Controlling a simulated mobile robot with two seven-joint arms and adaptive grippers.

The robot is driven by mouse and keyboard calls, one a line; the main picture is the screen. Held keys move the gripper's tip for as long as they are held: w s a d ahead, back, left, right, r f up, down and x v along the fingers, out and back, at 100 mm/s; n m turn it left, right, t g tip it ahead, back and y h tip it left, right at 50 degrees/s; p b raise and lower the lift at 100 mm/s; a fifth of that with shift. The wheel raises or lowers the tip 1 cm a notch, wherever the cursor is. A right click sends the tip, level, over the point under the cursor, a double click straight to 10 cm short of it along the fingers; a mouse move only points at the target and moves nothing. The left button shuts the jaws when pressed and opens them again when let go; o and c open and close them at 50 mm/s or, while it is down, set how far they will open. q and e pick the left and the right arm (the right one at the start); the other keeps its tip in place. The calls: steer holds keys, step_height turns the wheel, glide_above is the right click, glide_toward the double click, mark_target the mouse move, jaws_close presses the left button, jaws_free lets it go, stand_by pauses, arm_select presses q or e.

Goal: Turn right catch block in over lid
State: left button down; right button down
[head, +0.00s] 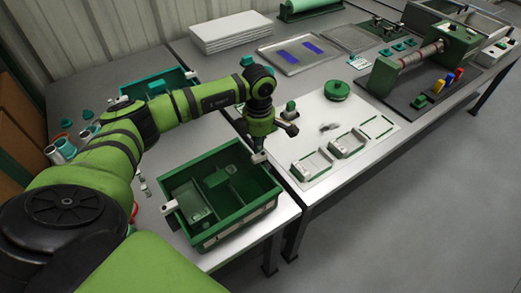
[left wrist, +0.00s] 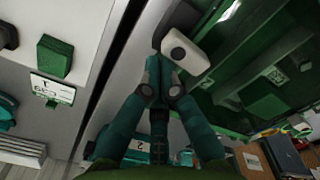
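A green crate (head: 224,232) stands at the front of the near table, with dividers and small parts showing inside. I cannot make out a separate lid; it may be clear. A pale catch block (head: 258,157) sits at the crate's right rim, and it shows in the left wrist view as a white block with a dark round hole (left wrist: 186,51). Another pale block (head: 169,207) sits at the left rim. My left gripper (head: 257,147) points down at the right block. Its fingers (left wrist: 165,66) are closed together beside the block, apparently touching it. My right gripper is out of view.
A white board (head: 352,122) with green fixtures lies right of the crate. A second green bin (head: 158,83) and loose cups (head: 62,148) stand behind my left arm. A green-ended roller fixture (head: 400,70) stands at the far right. Open floor lies in front.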

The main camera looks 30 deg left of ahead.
arm_select(q)
steer(key=shift+s+d, duration=0.1)
steer(key=shift+d, duration=0.1)
steer(key=shift+r+p, duration=0.55)
steer(key=shift+r, duration=0.15)
step_height(320, 180, up, 2)
steer(key=shift+d+r+p, duration=0.1)
steer(key=shift+r+p, duration=0.1)
steer(key=shift+p, duration=0.45)
step_height(320, 180, up, 3)
steer(key=shift+r+p, duration=0.15)
steer(key=shift+p, duration=0.85)
